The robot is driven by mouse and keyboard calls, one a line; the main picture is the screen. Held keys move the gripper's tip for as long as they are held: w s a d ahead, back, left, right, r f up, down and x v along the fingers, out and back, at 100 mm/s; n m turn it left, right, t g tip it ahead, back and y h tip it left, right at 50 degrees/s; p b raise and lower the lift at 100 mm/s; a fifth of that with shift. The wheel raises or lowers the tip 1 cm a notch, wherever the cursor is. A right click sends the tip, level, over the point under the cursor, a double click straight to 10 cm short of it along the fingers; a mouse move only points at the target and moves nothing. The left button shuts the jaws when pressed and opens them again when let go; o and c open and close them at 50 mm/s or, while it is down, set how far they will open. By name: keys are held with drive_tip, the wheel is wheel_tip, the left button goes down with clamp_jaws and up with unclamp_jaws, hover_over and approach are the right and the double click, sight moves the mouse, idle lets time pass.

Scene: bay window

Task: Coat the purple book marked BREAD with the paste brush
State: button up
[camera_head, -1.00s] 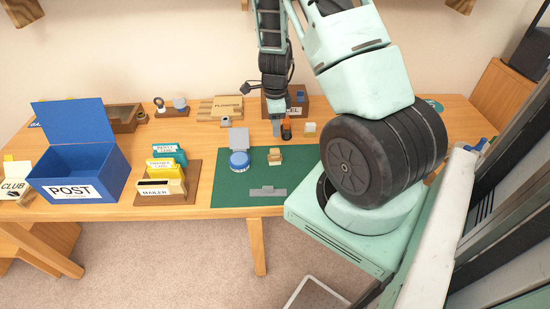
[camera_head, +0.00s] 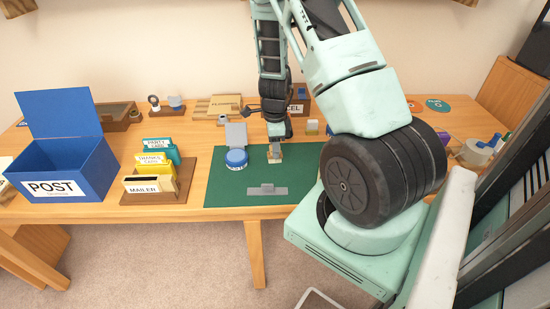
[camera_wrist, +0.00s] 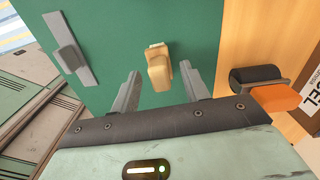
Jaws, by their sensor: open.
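A small tan wooden piece with a pale top, possibly the paste brush (camera_wrist: 158,68), is on the green mat; I cannot make out bristles. My gripper (camera_head: 276,143) is over it, pointing down. In the wrist view the open fingers of my gripper (camera_wrist: 161,85) lie left and right of the tan piece, with gaps on both sides. A round blue-and-white pot (camera_head: 236,159), perhaps paste, stands left of my gripper. I cannot make out a purple book marked BREAD in either view.
The green mat (camera_head: 225,190) bears a flat grey plate with a raised grip (camera_head: 267,190). An orange-and-black thing (camera_wrist: 275,92) is beside the mat. A blue POST box (camera_head: 60,170) and a card rack (camera_head: 182,190) stand left. My arm covers part of the table.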

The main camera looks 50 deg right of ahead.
clamp_jaws()
drive_tip(key=shift+r+p, duration=2.85)
drive_tip(key=shift+r, duration=0.25)
wheel_tip(320, 180, up, 7)
drive_tip(key=p, duration=0.5)
drive_tip(key=w+a+f+n+b, duration=0.2)
drive_tip(key=a+f+n, duration=0.2)
drive_tip(key=a+n, duration=0.7)
drive_tip(key=w+a+f+n+b, duration=0.2)
drive_tip(key=a+f+n, duration=0.3)
drive_tip(key=a+n, duration=0.6)
drive_tip(key=n+b, duration=0.1)
drive_tip(key=n, duration=0.4)
drive_tip(key=shift+a+f, duration=0.2)
drive_tip(key=shift+f, duration=0.05)
